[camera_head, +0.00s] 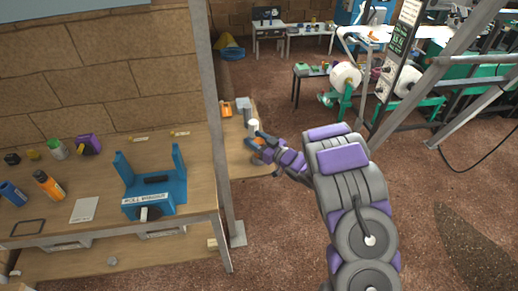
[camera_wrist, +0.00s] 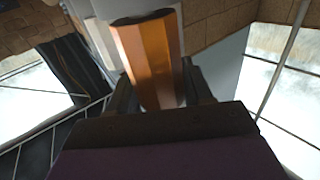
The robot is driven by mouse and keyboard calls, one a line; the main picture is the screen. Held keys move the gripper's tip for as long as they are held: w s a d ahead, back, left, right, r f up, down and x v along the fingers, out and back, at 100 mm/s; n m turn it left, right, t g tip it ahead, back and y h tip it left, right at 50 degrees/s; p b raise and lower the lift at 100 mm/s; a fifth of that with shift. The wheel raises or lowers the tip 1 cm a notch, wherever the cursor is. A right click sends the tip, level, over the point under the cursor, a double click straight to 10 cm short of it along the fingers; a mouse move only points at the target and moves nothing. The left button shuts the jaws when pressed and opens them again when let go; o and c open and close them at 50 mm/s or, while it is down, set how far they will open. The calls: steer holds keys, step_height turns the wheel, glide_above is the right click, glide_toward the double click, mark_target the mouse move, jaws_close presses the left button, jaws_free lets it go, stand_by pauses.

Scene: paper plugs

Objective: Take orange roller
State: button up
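In the wrist view, an orange roller (camera_wrist: 150,60) with a dark end stands between the two fingers of my gripper (camera_wrist: 158,90). The fingers lie close along both of its sides. I cannot tell whether they press on it. In the head view, my gripper (camera_head: 256,143) is at the small wooden table behind the metal post, beside an upright white roll (camera_head: 253,127). The roller is mostly hidden there by the gripper.
A blue roll holder (camera_head: 152,185) stands on the near workbench (camera_head: 110,225), with bottles and small items to its left. A grey metal post (camera_head: 212,120) rises between the bench and my arm. An orange item (camera_head: 226,109) lies at the small table's far side. Floor right of my arm is open.

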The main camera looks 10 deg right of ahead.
steer(key=c, duration=0.6)
steer(key=shift+r, duration=0.1)
steer(key=shift+c, duration=0.2)
